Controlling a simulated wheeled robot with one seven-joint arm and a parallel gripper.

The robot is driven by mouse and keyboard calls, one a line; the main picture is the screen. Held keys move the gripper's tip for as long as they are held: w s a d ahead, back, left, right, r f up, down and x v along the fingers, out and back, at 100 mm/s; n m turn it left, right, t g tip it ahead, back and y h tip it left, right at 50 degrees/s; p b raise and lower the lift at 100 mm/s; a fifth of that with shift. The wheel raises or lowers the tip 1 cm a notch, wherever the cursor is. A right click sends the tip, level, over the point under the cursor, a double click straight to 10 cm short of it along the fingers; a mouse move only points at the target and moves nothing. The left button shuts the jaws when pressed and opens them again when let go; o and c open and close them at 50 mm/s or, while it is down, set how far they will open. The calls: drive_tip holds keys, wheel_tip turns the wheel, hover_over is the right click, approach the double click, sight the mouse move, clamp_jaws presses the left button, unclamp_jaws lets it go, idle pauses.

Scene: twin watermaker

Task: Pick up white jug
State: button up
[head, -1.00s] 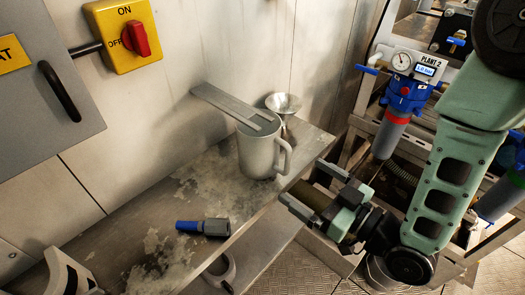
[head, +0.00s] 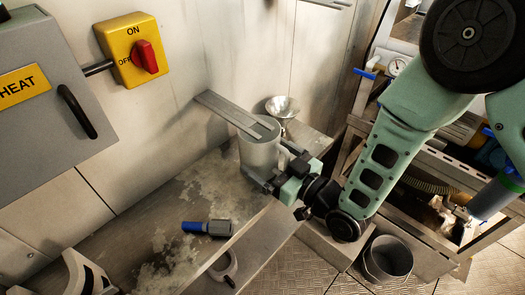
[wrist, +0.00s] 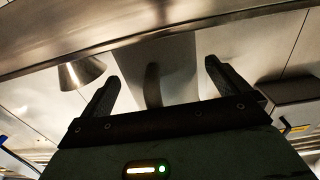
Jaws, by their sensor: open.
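The white jug (head: 259,153), pale grey in this light, stands upright on the shelf near its front edge. Its handle faces my gripper (head: 280,167). My gripper is open at the jug's right side, with the fingers to either side of the handle. In the wrist view the jug (wrist: 178,65) and its handle (wrist: 152,86) show between the two open fingers (wrist: 162,72). I cannot tell whether the fingers touch the jug. My gripper hides part of the handle in the head view.
A flat metal strip (head: 225,109) runs from the wall side over the jug's top. A metal funnel (head: 283,106) is close behind on the right. A blue-and-grey cylinder (head: 208,227) lies on the shelf (head: 150,225). A bucket (head: 387,260) stands on the floor.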

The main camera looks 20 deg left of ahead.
drive_tip(key=c, duration=1)
drive_tip(key=shift+c, duration=0.8)
drive_tip(key=shift+r, duration=0.2)
